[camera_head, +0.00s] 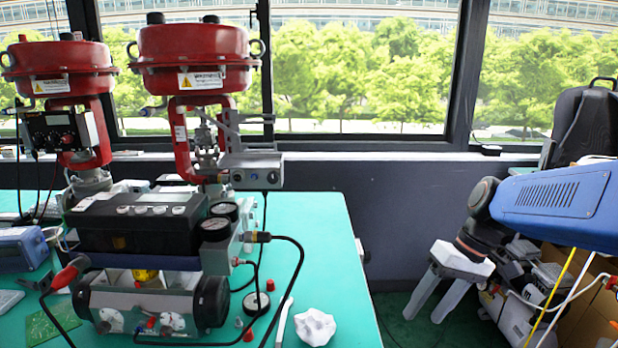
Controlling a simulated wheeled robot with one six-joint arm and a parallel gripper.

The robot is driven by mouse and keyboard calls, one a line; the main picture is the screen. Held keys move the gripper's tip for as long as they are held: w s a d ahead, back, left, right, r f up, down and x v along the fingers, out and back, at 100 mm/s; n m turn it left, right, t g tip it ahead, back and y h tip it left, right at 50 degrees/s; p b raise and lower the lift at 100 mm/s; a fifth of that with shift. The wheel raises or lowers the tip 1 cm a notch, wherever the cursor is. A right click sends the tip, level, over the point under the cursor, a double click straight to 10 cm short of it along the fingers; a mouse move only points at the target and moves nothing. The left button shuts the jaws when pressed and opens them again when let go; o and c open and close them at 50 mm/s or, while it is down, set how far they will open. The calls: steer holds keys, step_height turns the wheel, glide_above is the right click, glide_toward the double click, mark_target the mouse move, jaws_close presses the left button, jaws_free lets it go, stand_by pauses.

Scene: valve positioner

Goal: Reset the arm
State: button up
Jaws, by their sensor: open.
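My arm, with a blue cover and a dark wrist, reaches in from the right edge. My gripper (432,305) is at the end of it, with two pale grey fingers pointing down and to the left. The fingers are apart and nothing shows between them. It hangs over the green floor, to the right of the green table (335,265) and apart from it.
Two red valve actuators (195,60) stand on the table at the left, with a black box (135,230), gauges and cables in front. A crumpled white object (315,327) lies near the table's right edge.

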steer(key=s+d+m+t+h, duration=0.2)
steer(key=s+d+t+h, duration=0.2)
steer(key=s, duration=0.7)
steer(key=shift+s+f+t+h, duration=0.3)
steer(key=shift+s+f+t, duration=0.05)
steer(key=shift+t, duration=0.25)
